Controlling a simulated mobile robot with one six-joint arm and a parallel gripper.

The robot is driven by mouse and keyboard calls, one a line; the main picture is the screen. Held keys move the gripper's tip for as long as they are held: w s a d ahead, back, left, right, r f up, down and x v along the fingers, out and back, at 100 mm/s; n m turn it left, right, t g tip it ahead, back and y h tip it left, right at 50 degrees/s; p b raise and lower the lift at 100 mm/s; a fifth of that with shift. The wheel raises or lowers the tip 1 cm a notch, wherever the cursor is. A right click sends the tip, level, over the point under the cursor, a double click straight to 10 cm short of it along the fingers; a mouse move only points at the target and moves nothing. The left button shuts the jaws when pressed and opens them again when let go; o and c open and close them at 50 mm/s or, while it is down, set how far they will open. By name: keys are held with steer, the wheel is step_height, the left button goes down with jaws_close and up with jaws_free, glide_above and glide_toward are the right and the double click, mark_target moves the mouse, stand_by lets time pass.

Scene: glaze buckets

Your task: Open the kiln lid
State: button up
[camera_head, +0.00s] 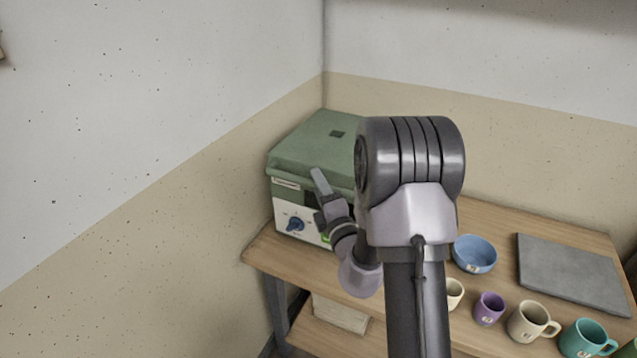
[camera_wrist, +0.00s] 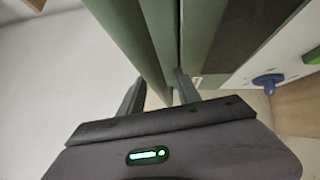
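The kiln (camera_head: 290,200) is a green box with a white front panel, at the back left of the table. Its green lid (camera_head: 310,140) is down in the head view. My gripper (camera_head: 318,178) is at the lid's front edge, partly hidden by my arm. In the wrist view my gripper (camera_wrist: 160,88) has its fingers apart, with the green lid edge (camera_wrist: 160,50) between them. The right finger reaches toward the narrow gap beside the lid. I cannot tell whether either finger touches it.
A blue knob (camera_head: 295,224) is on the kiln front. A blue bowl (camera_head: 474,254), a purple cup (camera_head: 489,308), a beige mug (camera_head: 528,322), a teal mug (camera_head: 583,340) and a grey slab (camera_head: 572,272) are on the wooden table (camera_head: 500,215). Walls stand close behind and left of the kiln.

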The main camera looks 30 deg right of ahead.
steer(key=shift+c, duration=0.4)
jaws_close()
steer(key=shift+r, duration=0.15)
stand_by(0.8)
